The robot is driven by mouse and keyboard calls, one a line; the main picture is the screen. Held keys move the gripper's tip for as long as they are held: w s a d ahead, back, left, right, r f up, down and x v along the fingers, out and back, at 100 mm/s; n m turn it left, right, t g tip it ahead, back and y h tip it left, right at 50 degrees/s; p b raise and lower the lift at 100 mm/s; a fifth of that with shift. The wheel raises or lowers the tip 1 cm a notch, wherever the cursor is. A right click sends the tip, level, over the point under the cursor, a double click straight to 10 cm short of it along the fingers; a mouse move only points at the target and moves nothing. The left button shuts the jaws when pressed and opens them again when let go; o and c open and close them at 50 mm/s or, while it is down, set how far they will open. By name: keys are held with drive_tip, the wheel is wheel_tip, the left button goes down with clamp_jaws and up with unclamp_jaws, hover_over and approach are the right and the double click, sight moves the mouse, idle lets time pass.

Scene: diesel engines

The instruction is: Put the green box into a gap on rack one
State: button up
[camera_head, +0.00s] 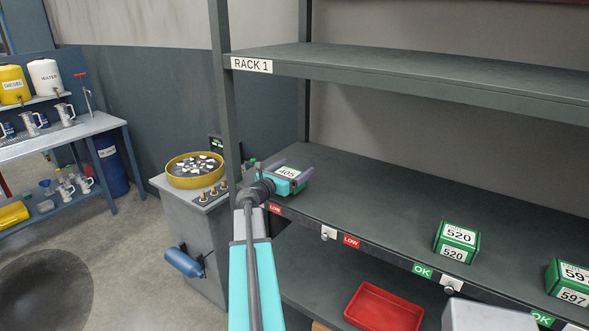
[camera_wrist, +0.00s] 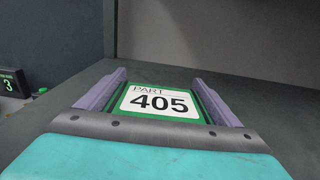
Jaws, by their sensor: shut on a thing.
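My gripper (camera_head: 289,172) is at the left end of the middle shelf (camera_head: 375,192) of rack one, marked by the RACK 1 sign (camera_head: 251,65). It is shut on a green box with a white 405 label (camera_head: 287,172). In the wrist view the box (camera_wrist: 157,103) sits between the two purple fingers of my gripper (camera_wrist: 158,95), its PART 405 label facing up. The box is over the shelf; I cannot tell whether it touches the surface. Its lower sides are mostly hidden.
Green boxes labelled 520 (camera_head: 457,242) and 597 (camera_head: 570,284) stand further right on this shelf. The shelf between 405 and 520 is clear. Red LOW tags (camera_head: 351,242) and a green OK tag (camera_head: 422,271) line its front edge. A red tray (camera_head: 384,307) lies below.

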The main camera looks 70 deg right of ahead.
drive_tip(key=shift+f, duration=0.25)
drive_tip(key=shift+f, duration=0.2)
drive_tip(key=o, duration=1.3)
drive_tip(key=shift+o, duration=0.2)
drive_tip(key=shift+r, duration=0.1)
drive_tip(key=shift+r, duration=0.15)
drive_tip(key=shift+w+a, duration=0.15)
drive_tip(key=shift+a, duration=0.55)
drive_tip(key=b+v, duration=0.3)
drive_tip(key=v, duration=0.6)
drive_tip(key=shift+a+b, duration=0.2)
drive_tip(key=shift+b, duration=0.1)
drive_tip(key=shift+w+a, duration=0.2)
drive_tip(key=shift+a, duration=0.4)
